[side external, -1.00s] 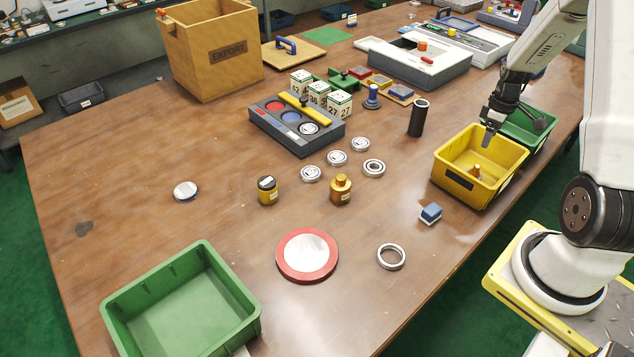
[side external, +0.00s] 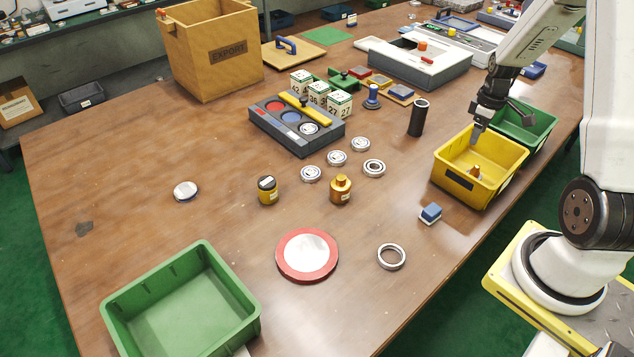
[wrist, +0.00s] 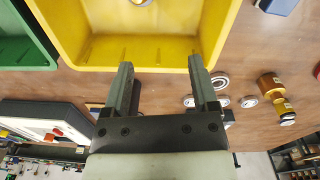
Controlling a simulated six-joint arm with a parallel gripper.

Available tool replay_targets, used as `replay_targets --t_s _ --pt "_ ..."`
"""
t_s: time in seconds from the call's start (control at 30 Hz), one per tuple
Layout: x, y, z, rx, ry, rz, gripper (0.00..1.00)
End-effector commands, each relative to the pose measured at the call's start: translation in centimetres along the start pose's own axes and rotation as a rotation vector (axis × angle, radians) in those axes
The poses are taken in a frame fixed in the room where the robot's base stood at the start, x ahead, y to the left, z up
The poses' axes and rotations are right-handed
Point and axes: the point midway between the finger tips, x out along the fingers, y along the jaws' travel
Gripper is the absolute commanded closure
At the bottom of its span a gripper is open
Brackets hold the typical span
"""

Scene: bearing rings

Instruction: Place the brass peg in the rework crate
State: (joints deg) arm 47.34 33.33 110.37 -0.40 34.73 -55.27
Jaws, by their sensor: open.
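A small brass-coloured peg (side external: 476,170) stands inside the yellow crate (side external: 455,180) at the right of the table. Part of a small object, likely this peg, shows at the top edge of the wrist view (wrist: 140,2). The crate also fills the top of the wrist view (wrist: 85,50); its label is unreadable. My gripper (side external: 476,138) is over the crate's back rim area, apart from the peg. In the wrist view its two fingers (wrist: 161,66) are spread with nothing between them.
A green bin (side external: 525,125) stands directly behind the yellow crate. A black cylinder (side external: 418,118) and a blue-and-white block (side external: 431,213) are near it. A larger green bin (side external: 185,300) is at front left.

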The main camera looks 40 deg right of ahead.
Motion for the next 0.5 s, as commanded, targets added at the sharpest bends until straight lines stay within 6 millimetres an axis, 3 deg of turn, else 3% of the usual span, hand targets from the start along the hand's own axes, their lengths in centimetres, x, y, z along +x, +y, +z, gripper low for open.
replay_targets --t_s 0.3,0.5 --pt "-3.3 -10.8 -5.5 0.034 0.061 0.038 0.24" --pt "-5.1 -18.4 -6.7 0.067 0.115 0.042 0.24"
